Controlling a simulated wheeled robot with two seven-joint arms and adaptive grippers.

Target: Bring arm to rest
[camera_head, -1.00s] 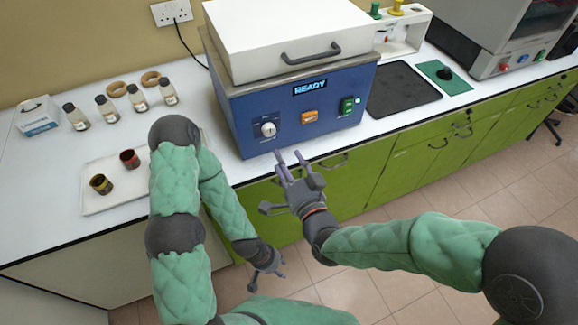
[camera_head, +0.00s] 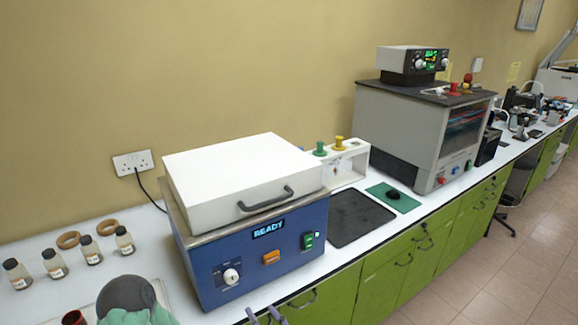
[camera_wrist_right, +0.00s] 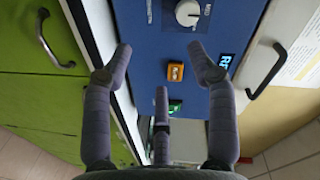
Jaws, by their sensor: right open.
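My right gripper (camera_wrist_right: 162,75) is open and empty in the right wrist view, its fingers spread in front of the blue front of the machine. In the head view only the fingertips of this gripper (camera_head: 266,318) show at the bottom edge, by the counter's front edge. The blue machine (camera_head: 215,262) has a white lid that is shut, and its display reads READY. My left gripper is out of view.
Several small bottles (camera_head: 55,264) and tan rings (camera_head: 107,227) stand at the back left. A red cup (camera_head: 73,317) is partly cut off at the bottom. A black mat (camera_head: 358,218) and a grey instrument (camera_head: 400,122) lie to the right. Green cabinets (camera_head: 385,285) line the front.

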